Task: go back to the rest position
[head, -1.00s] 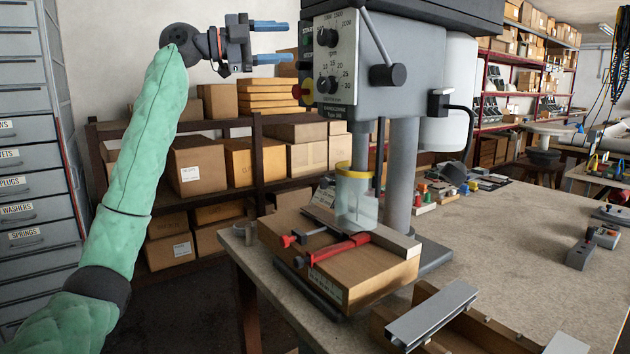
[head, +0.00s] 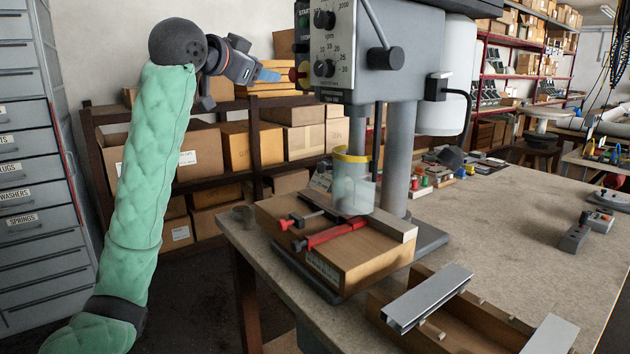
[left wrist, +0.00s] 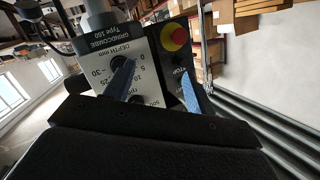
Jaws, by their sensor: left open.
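My left gripper (head: 268,75) is raised in front of the drill press (head: 375,75), just left of its control panel. In the head view its blue fingers point right and overlap in the picture. In the left wrist view the two blue fingers (left wrist: 155,88) stand apart with nothing between them. Behind them are the press's dial panel (left wrist: 122,68) and red stop button (left wrist: 175,36). I cannot tell from the picture how close the fingertips are to the panel. My right gripper is not in view.
A workbench (head: 500,220) carries the press, a wooden block (head: 345,258) with a red clamp (head: 330,234), and a wooden tray (head: 440,335) with a metal profile (head: 428,297). Shelves of boxes (head: 250,145) stand behind my arm. Grey drawers (head: 40,220) stand at the left.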

